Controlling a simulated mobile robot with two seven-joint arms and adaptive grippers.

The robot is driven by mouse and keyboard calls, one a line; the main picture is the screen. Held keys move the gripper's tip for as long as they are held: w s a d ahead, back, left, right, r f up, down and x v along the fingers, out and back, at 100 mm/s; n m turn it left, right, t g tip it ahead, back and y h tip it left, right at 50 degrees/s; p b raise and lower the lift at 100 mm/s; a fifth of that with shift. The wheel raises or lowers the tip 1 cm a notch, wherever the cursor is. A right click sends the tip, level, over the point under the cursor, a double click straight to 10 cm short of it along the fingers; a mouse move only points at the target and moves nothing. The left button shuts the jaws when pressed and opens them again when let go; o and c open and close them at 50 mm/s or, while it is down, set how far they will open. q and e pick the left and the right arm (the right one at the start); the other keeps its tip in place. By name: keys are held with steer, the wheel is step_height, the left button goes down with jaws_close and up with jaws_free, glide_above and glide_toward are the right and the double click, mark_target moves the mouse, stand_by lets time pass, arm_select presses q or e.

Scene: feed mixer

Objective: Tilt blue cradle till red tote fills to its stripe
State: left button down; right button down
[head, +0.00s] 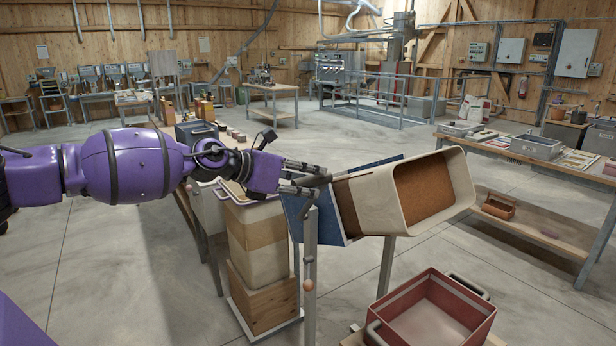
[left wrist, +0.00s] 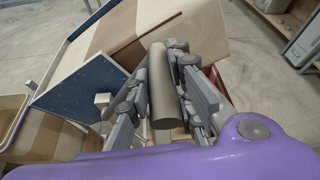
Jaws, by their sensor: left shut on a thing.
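The blue cradle (head: 297,214) is tilted on its metal stand and carries a cream bin (head: 355,205). The bin lies tipped over to the right, its open mouth toward the red tote side, with brown feed (head: 424,188) inside. No falling feed shows. My left gripper (head: 312,180) is shut on the cradle's grey handle (left wrist: 163,88); the cradle's blue panel also shows in the left wrist view (left wrist: 82,92). My right gripper is out of view.
Stacked cream and wooden boxes (head: 258,245) stand left of the cradle. A parts table (head: 510,152) with trays runs along the right. A railed machine (head: 350,85) stands at the back. The concrete floor between is mostly clear.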

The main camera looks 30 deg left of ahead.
arm_select(q)
steer(key=shift+s+d+f, duration=0.2)
steer(key=shift+f, duration=0.45)
steer(key=c, duration=2)
jaws_free()
steer(key=o, duration=0.4)
steer(key=shift+w+a+r, duration=0.1)
steer(key=shift+r, duration=0.55)
step_height(320, 180, up, 9)
steer(key=shift+r, duration=0.15)
